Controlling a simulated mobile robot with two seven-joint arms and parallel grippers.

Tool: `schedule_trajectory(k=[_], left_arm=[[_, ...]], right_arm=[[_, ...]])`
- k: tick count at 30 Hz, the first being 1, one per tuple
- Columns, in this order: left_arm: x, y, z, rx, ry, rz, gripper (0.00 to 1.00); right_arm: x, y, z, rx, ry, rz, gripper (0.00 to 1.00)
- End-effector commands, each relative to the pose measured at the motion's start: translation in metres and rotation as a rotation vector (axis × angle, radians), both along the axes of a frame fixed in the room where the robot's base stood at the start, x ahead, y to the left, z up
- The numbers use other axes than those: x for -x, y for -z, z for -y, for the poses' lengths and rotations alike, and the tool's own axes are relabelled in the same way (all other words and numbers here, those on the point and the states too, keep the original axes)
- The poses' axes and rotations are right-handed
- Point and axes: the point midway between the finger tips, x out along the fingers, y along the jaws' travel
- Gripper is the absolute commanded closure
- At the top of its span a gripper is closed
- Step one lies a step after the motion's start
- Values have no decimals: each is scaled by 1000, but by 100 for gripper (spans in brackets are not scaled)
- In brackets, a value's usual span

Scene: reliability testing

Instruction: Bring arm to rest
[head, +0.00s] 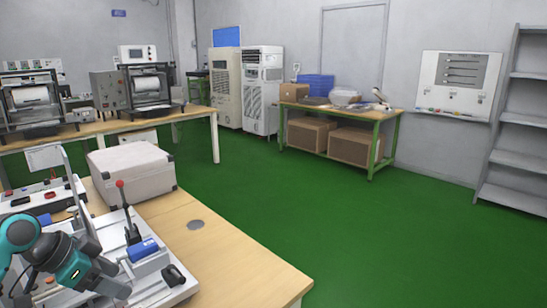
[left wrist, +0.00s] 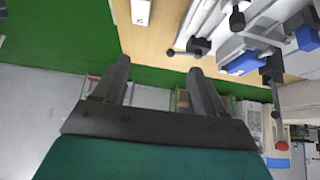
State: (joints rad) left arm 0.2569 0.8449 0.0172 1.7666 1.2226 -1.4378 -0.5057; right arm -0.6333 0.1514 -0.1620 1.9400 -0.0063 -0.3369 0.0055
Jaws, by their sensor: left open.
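My left arm, teal and dark grey, comes in at the lower left of the head view. The fixture carries a blue block (head: 143,250), a black handle (head: 174,275) and an upright lever with a red knob (head: 120,184). The blue block also shows in the left wrist view (left wrist: 245,62). My right gripper is out of view.
A grey case (head: 132,172) stands behind the fixture. The near wooden table (head: 245,262) is bare to the right. Another bench (head: 195,113) holds test machines. A green-legged table (head: 385,116) and a grey shelf (head: 520,120) stand beyond open green floor (head: 330,210).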

Motion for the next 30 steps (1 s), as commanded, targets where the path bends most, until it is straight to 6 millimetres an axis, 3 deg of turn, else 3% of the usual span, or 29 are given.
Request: schedule_trajectory(k=[1, 3, 6, 9, 15, 23, 30], left_arm=[[15, 28, 20, -14, 5, -44, 29], [38, 64, 44, -46, -7, -95, 29], [80, 107, 82, -88, -45, -157, 29], [123, 133, 113, -120, -117, -198, 29], [184, 143, 143, -150, -289, -235, 29], [239, 129, 151, -172, -530, -267, 29], [211, 165, 155, -122, -530, -137, 29]], right_arm=[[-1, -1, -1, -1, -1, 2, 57], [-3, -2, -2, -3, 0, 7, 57], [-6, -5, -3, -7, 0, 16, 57], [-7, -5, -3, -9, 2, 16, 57], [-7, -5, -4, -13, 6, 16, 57], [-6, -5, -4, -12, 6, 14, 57], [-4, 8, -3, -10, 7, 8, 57]])
